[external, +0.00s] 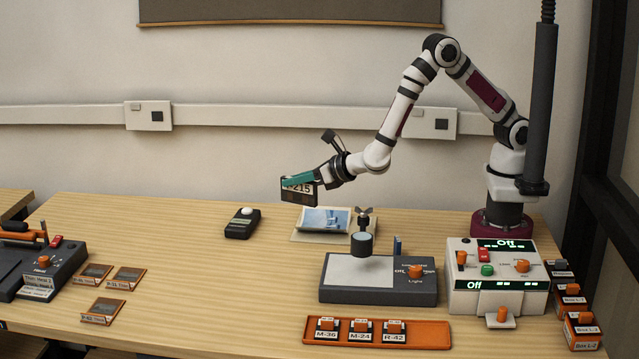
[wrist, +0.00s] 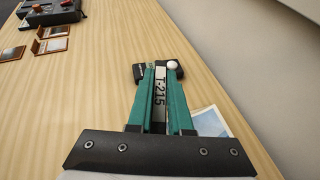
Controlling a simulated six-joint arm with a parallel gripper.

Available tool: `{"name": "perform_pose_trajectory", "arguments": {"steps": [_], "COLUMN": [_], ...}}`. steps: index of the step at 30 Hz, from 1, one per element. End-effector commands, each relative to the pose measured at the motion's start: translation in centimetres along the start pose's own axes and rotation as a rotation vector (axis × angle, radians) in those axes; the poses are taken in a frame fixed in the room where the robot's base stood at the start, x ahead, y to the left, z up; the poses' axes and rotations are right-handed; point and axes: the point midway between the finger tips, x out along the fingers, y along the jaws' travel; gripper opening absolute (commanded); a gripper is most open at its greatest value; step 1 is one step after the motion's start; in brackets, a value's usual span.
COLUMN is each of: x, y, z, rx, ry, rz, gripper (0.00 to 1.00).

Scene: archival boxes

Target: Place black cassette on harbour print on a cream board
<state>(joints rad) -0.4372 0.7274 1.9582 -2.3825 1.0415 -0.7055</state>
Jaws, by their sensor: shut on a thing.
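My gripper (external: 297,179) has teal fingers and is shut on the black cassette (external: 303,197), which carries a white label ending in "215". It holds the cassette in the air above the table, with empty space beneath. In the wrist view the cassette's label (wrist: 160,88) reads "T-215" between the fingers (wrist: 159,75). The harbour print (external: 326,219) is a blue picture lying on a cream board (external: 299,236) at the back of the table, below and slightly right of the cassette. In the wrist view the print (wrist: 211,123) is partly hidden by the right finger and gripper body.
A black meter with a white dome (external: 242,223) lies left of the board. A grey light stand (external: 335,291) with a lens is in front of it. An orange tray (external: 430,334), a control box (external: 497,273) and brown plates (external: 95,272) stand elsewhere.

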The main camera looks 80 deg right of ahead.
Motion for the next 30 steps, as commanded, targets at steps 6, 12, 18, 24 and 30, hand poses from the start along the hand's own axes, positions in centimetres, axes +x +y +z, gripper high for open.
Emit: {"name": "perform_pose_trajectory", "arguments": {"steps": [6, 12, 18, 24, 30], "x": [-2.0, -5.3, -5.8, -3.3, -1.9], "y": [-12.5, -20.7, -21.0, -14.8, -11.4], "z": [-0.6, -1.4, -2.6, -5.7, -7.4], "rx": [0.083, 0.143, 0.158, 0.157, 0.159], "ry": [0.002, -0.006, -0.008, -0.009, -0.008], "rz": [-0.204, -0.341, -0.373, -0.372, -0.376], "gripper": [0.0, 0.0, 0.0, 0.0, 0.0]}}
